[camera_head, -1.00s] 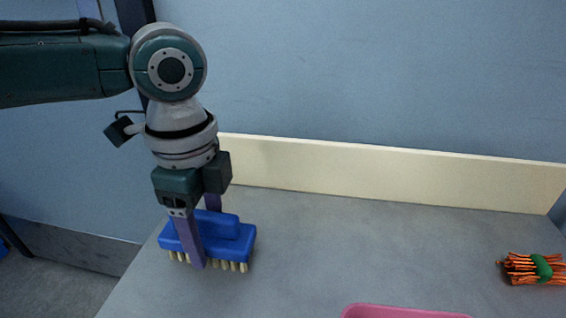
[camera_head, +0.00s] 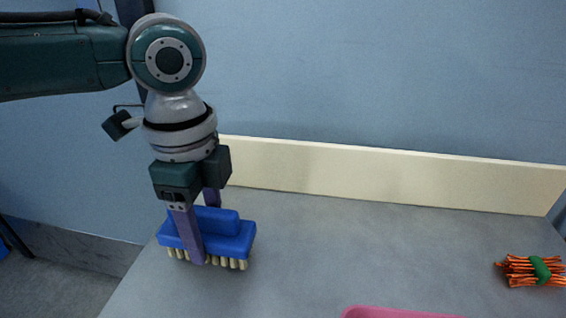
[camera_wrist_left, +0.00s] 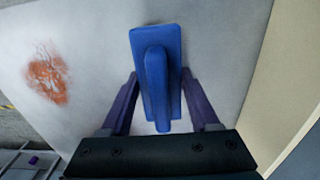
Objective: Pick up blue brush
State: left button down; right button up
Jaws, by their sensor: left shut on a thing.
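The blue brush (camera_head: 222,231) is at the left of the grey table, with its pale bristles facing down. My left gripper (camera_head: 204,238) comes from above and is shut on the brush, one finger in front of it and the other behind, partly hidden. In the left wrist view the brush (camera_wrist_left: 157,60) sits between the two purple fingers of the left gripper (camera_wrist_left: 160,85). I cannot tell whether the bristles are clear of the tabletop. My right gripper is not in view.
The grey table (camera_head: 330,250) is mostly clear. A cream board (camera_head: 390,176) runs along its back edge, against a blue wall. A pink object (camera_head: 395,312) shows at the bottom edge. An orange bundle with a green band (camera_head: 531,270) lies at the right.

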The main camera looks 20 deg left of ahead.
aim_at(201, 209)
pick_arm(q)
notch_tip(201, 209, up, 19)
jog(key=p, duration=0.5)
